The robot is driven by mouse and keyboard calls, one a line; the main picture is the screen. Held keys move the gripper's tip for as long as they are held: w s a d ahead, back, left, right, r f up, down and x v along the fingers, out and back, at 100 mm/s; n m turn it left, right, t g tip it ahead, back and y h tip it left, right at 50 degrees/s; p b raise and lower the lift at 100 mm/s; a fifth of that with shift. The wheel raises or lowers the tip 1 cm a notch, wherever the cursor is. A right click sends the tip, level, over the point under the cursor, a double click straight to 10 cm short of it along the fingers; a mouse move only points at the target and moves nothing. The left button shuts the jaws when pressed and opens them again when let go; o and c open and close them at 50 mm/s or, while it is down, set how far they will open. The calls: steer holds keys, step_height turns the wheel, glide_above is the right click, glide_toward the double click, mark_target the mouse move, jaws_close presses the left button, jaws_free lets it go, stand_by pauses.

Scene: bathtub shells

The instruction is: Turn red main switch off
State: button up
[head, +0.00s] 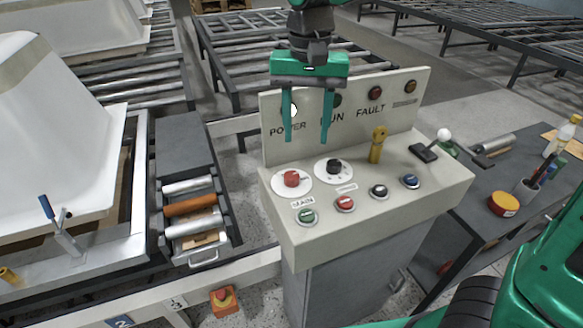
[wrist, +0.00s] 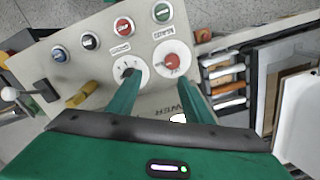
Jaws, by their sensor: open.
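The red main switch (head: 291,179) is a red knob on a round white plate at the left of the control panel's sloping top (head: 290,222), above a label reading MAIN. In the wrist view the red knob (wrist: 172,61) shows beyond and between the finger tips. A black knob (head: 333,167) on a similar white plate sits just right of it; it also shows in the wrist view (wrist: 128,72). My gripper (head: 308,140) is open and empty, pointing down in front of the upright back plate, above and apart from the two knobs. Its green fingers partly cover the POWER and RUN lettering.
Green (head: 306,216), red (head: 345,203), black (head: 378,191) and blue (head: 409,181) buttons line the panel's front. A yellow key-like handle (head: 377,146) and a white-tipped lever (head: 443,135) stand to the right. A red emergency button (head: 223,299) is low at the left.

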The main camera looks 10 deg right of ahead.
mark_target(292, 174)
steer(key=a+f, duration=0.1)
steer(key=f, duration=0.2)
steer(key=a+f, duration=0.1)
steer(key=f, duration=0.3)
steer(key=a+f, duration=0.1)
steer(key=f, duration=0.2)
steer(key=shift+s+f, duration=0.1)
steer(key=shift+f, duration=0.2)
steer(key=shift+c, duration=0.3)
steer(key=c, duration=1)
